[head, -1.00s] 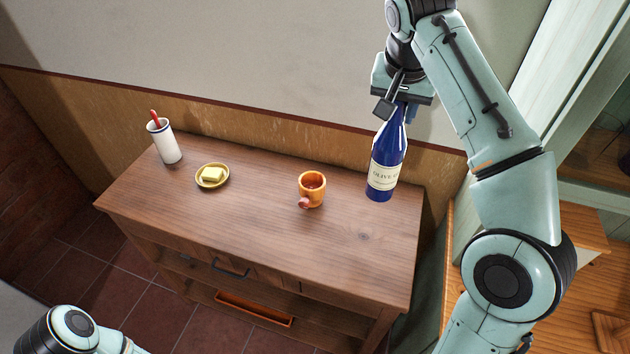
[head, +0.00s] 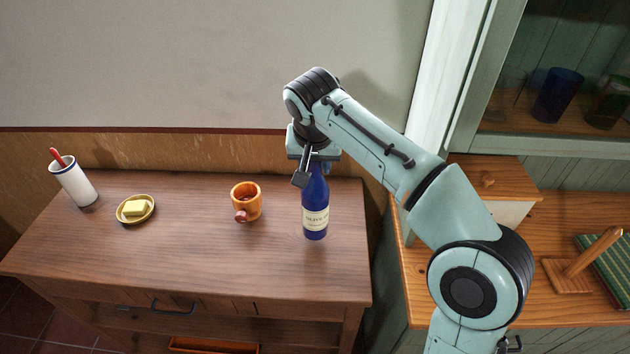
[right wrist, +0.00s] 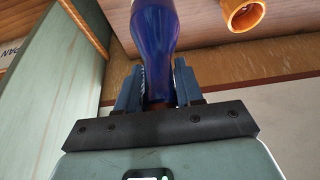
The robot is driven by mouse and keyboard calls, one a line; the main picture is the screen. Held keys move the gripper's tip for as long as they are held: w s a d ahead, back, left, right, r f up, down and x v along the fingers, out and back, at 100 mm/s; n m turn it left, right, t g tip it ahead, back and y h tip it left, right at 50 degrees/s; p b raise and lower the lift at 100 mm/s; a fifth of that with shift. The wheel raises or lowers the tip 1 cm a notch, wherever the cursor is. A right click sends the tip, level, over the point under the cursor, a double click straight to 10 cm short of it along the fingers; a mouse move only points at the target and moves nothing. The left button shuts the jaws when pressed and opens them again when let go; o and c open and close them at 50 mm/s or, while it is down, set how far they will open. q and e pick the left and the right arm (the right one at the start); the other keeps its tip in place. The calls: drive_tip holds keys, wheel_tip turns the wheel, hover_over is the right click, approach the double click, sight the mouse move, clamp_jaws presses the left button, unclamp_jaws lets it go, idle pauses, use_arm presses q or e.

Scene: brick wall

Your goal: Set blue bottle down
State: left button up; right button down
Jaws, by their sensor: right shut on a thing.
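The blue bottle (head: 315,208) with a pale label stands upright at the right part of the wooden sideboard (head: 160,258). Its base appears at the tabletop, but I cannot tell whether it touches. My right gripper (head: 309,170) is above it and shut on its neck. In the right wrist view the bottle (right wrist: 155,30) runs up from between the two fingers of my right gripper (right wrist: 158,88). My left gripper is in neither current view.
An orange mug (head: 246,203) stands left of the bottle; it also shows in the right wrist view (right wrist: 241,14). A plate with butter (head: 136,209) and a white cup with a red utensil (head: 75,183) are further left. A wooden counter (head: 530,298) lies right, past a gap.

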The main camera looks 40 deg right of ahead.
sight(315, 178)
drive_tip(key=shift+f+b, duration=0.5)
drive_tip(key=shift+f, duration=1.55)
drive_tip(key=shift+f, duration=0.15)
drive_tip(key=c, duration=0.7)
unclamp_jaws()
drive_tip(key=shift+c, duration=0.2)
